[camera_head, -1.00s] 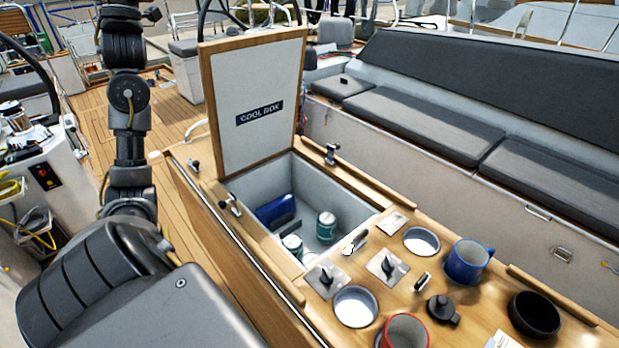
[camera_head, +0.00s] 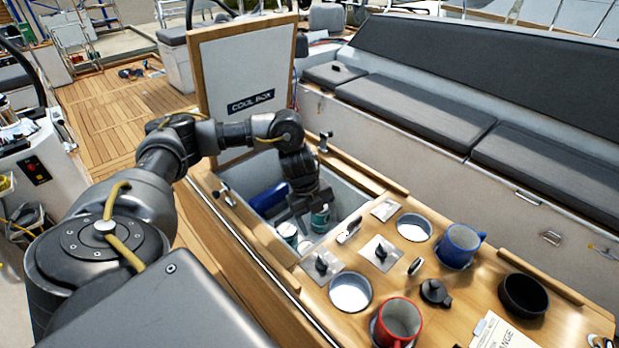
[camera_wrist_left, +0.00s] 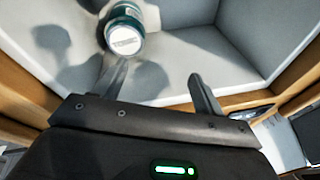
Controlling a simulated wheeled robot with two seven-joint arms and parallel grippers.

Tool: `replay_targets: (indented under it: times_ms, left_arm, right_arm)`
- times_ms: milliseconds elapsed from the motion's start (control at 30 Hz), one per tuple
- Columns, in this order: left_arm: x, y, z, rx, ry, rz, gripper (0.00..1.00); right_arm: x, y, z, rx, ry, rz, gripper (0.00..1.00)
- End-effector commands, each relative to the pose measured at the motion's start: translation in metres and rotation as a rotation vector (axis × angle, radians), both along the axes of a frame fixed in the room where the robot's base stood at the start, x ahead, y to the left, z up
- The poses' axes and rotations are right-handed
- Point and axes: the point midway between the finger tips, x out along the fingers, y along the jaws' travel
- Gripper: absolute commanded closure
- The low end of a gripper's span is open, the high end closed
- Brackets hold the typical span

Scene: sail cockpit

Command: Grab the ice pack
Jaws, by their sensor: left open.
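The blue ice pack (camera_head: 268,198) lies in the open cool box (camera_head: 349,193), against its left side, partly hidden behind my left arm and gripper. My left gripper (camera_head: 305,218) reaches down into the box, to the right of the ice pack and in front of a teal can (camera_head: 320,219). In the left wrist view the gripper (camera_wrist_left: 158,90) is open, with nothing between its fingers. My right gripper is not in view.
More cans (camera_head: 288,231) stand at the near end of the box. The raised lid (camera_head: 248,75) stands behind my arm. A blue mug (camera_head: 461,244), a red mug (camera_head: 398,321) and a black bowl (camera_head: 523,294) stand on the wooden table at the right.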

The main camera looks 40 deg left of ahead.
Motion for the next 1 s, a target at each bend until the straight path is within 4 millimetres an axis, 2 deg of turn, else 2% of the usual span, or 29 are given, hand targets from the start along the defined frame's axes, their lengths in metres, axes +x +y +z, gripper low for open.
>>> replay_targets:
  times_ms: [33, 100, 233, 367, 700, 1000]
  left_arm:
    - [-0.012, 0.006, -0.012, 0.051, 0.044, -0.023, 0.30]
    - [-0.026, 0.016, -0.023, 0.111, 0.095, -0.045, 0.30]
    - [-0.038, 0.025, -0.032, 0.162, 0.138, -0.067, 0.30]
    - [-0.040, 0.026, -0.036, 0.169, 0.145, -0.069, 0.30]
    - [-0.043, 0.019, -0.083, 0.164, 0.146, -0.069, 0.30]
    - [-0.044, 0.017, -0.093, 0.164, 0.144, -0.068, 0.30]
  right_arm:
    - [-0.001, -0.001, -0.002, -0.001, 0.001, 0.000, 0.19]
    - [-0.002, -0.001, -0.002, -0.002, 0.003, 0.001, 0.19]
    - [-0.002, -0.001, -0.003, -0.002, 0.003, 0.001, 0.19]
    - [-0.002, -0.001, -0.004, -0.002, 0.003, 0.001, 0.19]
    - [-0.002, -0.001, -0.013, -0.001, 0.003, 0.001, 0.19]
    - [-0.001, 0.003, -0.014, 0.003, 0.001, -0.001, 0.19]
